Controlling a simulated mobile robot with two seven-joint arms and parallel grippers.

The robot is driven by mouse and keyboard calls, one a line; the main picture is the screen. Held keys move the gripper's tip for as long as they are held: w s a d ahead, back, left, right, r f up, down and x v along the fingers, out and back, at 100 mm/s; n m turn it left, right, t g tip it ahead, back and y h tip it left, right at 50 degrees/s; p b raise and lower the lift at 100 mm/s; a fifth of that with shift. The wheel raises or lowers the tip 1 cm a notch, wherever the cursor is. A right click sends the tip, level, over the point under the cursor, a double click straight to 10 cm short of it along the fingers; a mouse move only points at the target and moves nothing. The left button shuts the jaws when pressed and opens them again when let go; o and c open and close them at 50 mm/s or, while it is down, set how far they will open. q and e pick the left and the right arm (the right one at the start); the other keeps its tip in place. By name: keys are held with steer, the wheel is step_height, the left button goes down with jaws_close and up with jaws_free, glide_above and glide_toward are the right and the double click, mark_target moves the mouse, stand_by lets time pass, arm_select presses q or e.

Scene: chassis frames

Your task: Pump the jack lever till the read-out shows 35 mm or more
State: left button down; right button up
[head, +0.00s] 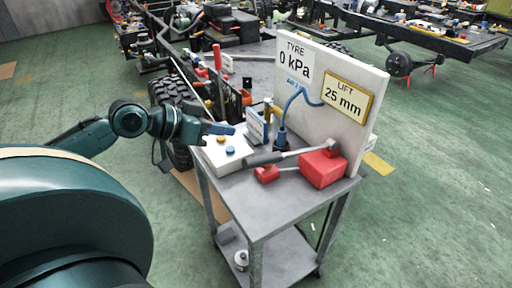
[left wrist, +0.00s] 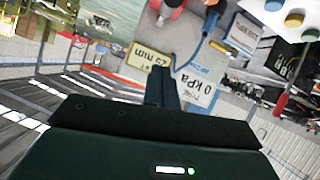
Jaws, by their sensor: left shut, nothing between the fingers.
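The red jack body (head: 322,168) sits on the right of the grey cart top. Its lever (head: 285,156) slants from the jack down to the left, with a thick dark handle end. The LIFT read-out (head: 345,100) on the upright white panel shows 25 mm; it also shows upside down in the left wrist view (left wrist: 150,55). My left gripper (head: 230,129) is shut and empty, above the cart's left side, apart from the lever. Its fingers (left wrist: 162,85) are together in the wrist view. My right gripper is not in view.
A white box (head: 218,158) with a yellow and a blue button stands left of the lever. A TYRE sign (head: 294,60) reads 0 kPa. A blue hose (head: 284,115) stands behind the lever. A tyre (head: 172,95) and chassis are behind the cart.

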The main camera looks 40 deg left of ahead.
arm_select(q)
steer(key=shift+w+d+f+b, duration=0.75)
steer(key=shift+w+f, duration=0.4)
steer(key=shift+f, duration=0.25)
steer(key=shift+w+d+f+b, duration=0.7)
steer(key=shift+w+f, duration=0.4)
steer(key=shift+f, duration=0.3)
steer(key=shift+w+d+f+b, duration=0.65)
steer(key=shift+w+f+b, duration=0.15)
steer(key=shift+w+f, duration=0.5)
steer(key=shift+s+f, duration=0.1)
steer(key=shift+s, duration=0.05)
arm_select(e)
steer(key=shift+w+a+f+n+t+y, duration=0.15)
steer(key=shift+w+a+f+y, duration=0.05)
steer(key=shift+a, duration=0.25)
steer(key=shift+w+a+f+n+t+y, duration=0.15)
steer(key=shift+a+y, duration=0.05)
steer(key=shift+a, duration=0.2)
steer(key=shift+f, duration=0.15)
